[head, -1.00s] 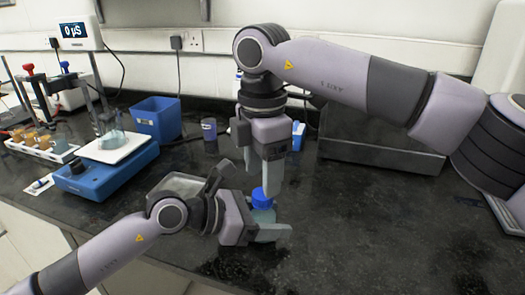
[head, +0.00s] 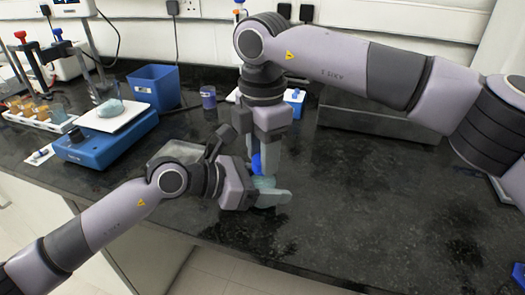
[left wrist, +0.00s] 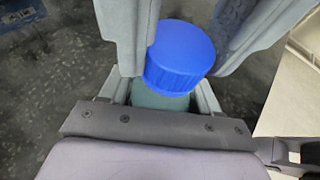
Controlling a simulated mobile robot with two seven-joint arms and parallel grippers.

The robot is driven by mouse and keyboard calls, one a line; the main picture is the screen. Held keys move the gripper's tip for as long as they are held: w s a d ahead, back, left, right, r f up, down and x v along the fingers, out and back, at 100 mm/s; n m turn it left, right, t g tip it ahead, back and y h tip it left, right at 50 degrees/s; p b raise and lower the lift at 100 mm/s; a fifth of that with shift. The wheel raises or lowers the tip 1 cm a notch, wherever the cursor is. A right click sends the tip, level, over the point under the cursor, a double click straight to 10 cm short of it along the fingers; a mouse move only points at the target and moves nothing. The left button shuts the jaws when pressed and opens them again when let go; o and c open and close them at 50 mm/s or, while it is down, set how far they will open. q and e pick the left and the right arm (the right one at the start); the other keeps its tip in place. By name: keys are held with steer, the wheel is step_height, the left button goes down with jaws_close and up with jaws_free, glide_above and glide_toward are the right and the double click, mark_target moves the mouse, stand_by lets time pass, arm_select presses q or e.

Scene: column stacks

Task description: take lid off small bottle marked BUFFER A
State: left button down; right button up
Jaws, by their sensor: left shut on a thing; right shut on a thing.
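A small teal bottle (head: 264,183) with a blue lid (head: 256,163) stands over the dark bench, near its front edge. My left gripper (head: 268,194) is shut on the bottle's body from the left. My right gripper (head: 265,160) points down from above and is shut on the lid. In the left wrist view, the blue lid (left wrist: 180,58) sits between the right gripper's two grey fingers (left wrist: 182,40), with the teal bottle body (left wrist: 158,98) below. The lid looks slightly tilted there; I cannot tell how tightly it sits. No label can be read.
A blue scale (head: 105,140) with a white pan and a pale lump stands at the left, beside a rack of small bottles (head: 38,116).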

steer(key=shift+n, duration=1.4)
steer(key=o, duration=1.2)
steer(key=shift+c, duration=0.2)
